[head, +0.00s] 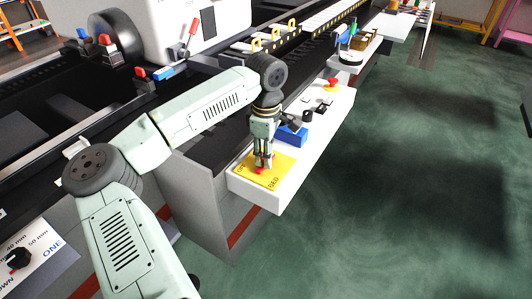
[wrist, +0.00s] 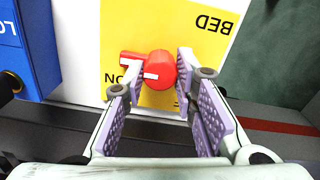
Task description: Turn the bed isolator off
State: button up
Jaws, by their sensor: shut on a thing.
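The bed isolator is a red rotary knob (wrist: 160,70) with a white pointer line, on a yellow plate (wrist: 185,20) marked BED. In the wrist view its handle points left, close to partly hidden lettering that ends in "N". My gripper (wrist: 157,78) is shut on the red knob, one fingertip on each side of it. In the head view my gripper (head: 263,163) reaches down onto the yellow plate (head: 272,179) at the near end of the white panel, and the knob shows only as a small red patch.
A blue box (head: 291,134) sits on the white panel (head: 262,198) just beyond the plate; it also shows in the wrist view (wrist: 32,45). Further along are black switches and a red button (head: 332,84) on yellow. Open green floor (head: 400,180) lies to the right.

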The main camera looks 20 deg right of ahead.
grip_shut()
jog(key=shift+f+n+b, duration=0.1)
jog(key=shift+n+b, duration=0.2)
jog(key=shift+b, duration=0.15)
jog(key=n+b, duration=0.2)
jog(key=b, duration=0.1)
jog(key=shift+f+n, duration=0.1)
jog(key=shift+n, duration=0.3)
jog(key=n+b, duration=0.3)
jog(key=n, duration=0.1)
jog(key=shift+n, duration=0.3)
jog(key=n+b, duration=0.2)
jog(key=n, duration=0.2)
jog(key=shift+n, duration=0.3)
jog(key=n+b, duration=0.2)
jog(key=n, duration=0.3)
jog(key=shift+r, duration=0.2)
